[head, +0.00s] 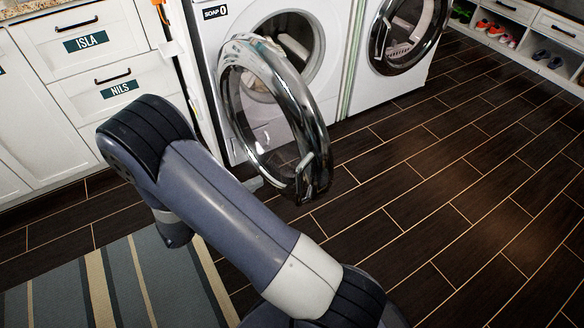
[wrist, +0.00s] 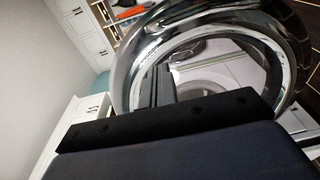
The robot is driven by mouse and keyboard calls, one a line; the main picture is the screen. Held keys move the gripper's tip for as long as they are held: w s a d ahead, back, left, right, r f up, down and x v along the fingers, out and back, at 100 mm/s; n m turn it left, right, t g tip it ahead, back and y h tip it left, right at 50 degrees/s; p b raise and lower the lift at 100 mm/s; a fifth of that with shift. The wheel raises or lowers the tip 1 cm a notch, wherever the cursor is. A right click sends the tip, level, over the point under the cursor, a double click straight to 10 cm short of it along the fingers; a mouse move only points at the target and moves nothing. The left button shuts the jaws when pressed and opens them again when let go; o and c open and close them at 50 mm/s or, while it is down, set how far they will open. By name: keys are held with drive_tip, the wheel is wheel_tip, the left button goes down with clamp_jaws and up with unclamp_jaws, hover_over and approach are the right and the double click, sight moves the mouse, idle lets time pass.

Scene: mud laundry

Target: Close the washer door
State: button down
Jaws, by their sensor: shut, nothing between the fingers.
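The left washer (head: 215,75) stands against the back wall in the head view. Its round door (head: 315,110), a thick chrome ring with a glass middle, is swung open toward me. A handle (head: 306,172) is on the ring's lower right edge. The drum opening behind the door is in plain view. In the wrist view the chrome door ring (wrist: 130,60) fills the upper right, and my gripper (wrist: 158,75) shows dark in front of it, shut and empty. I cannot tell whether it touches the door. In the head view my arm hides most of the gripper.
A second front-loader with a chrome door (head: 378,40) stands to the right. White labelled drawers (head: 90,40) are at left, and a shoe shelf (head: 510,45) is at far right. A striped rug (head: 60,290) lies at lower left. The dark plank floor (head: 450,180) is clear at right.

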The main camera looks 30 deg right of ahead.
drive_tip(key=b, duration=0.1)
approach(304, 154)
drive_tip(key=d, duration=0.4)
drive_tip(key=w+d, duration=0.1)
drive_tip(key=d, duration=0.1)
drive_tip(key=shift+d+f, duration=0.2)
drive_tip(key=shift+d, duration=0.2)
drive_tip(key=shift+d, duration=0.1)
